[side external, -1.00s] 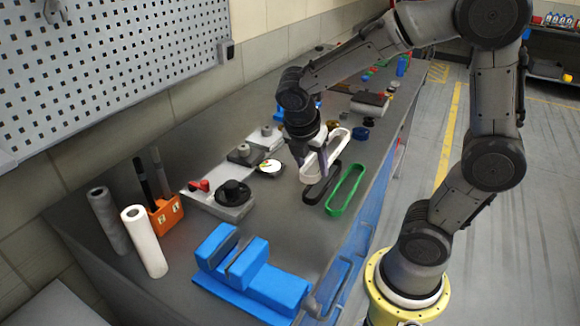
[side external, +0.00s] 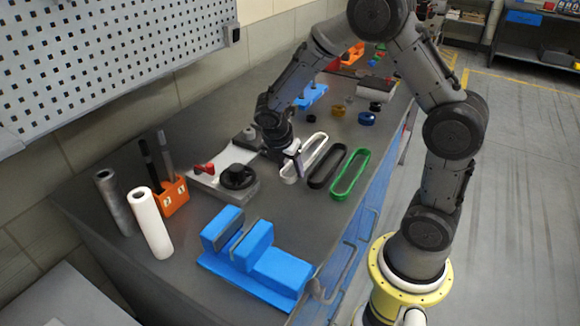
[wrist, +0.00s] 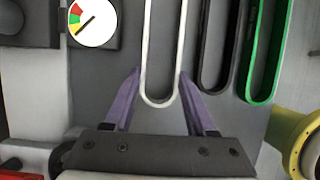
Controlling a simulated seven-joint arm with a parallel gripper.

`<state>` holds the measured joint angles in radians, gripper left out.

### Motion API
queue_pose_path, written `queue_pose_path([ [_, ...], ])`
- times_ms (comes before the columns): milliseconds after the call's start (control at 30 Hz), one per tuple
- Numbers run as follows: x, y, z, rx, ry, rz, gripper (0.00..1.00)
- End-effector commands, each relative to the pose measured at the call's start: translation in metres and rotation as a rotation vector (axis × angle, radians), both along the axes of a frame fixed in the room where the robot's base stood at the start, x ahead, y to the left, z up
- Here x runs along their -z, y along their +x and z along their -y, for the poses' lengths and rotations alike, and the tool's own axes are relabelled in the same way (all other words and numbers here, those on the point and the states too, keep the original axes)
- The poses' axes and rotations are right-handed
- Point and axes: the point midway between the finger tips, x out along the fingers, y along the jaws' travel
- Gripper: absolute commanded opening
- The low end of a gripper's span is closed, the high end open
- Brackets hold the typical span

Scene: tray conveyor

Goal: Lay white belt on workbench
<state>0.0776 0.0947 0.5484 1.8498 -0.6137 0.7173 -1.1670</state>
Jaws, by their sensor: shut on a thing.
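The white belt (side external: 313,157) is a long narrow loop lying level at the workbench (side external: 273,212) surface, left of the black belt (side external: 316,181). I cannot tell if it fully touches the bench. My gripper (side external: 296,160) is low over the bench at the near end of the white belt. In the wrist view, the purple fingers of my gripper (wrist: 160,76) stand on either side of the near end of the white belt (wrist: 148,45), shut on it. The belt's far end is out of the wrist view.
A green belt (side external: 362,164) lies right of the black one. A grey fixture with a black knob (side external: 237,176) is left of my gripper. A blue block stand (side external: 279,270) is in front, with clear bench between. White and grey rolls and an orange holder (side external: 174,197) stand at left.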

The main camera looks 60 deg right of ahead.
Motion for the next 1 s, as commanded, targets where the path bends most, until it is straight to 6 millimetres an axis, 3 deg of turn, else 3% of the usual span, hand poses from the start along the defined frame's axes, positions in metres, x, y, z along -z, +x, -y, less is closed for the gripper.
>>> queue_pose_path([
  [333,0.003,0.000,0.000,0.001,-0.001,0.001,0.00],
  [367,0.003,0.000,0.000,0.001,-0.001,0.001,0.58],
  [433,0.003,0.000,0.000,0.001,-0.001,0.001,0.69],
  [767,0.000,0.000,0.000,0.000,-0.001,0.002,0.69],
  [1000,-0.029,0.002,-0.012,-0.003,-0.001,0.007,0.69],
])
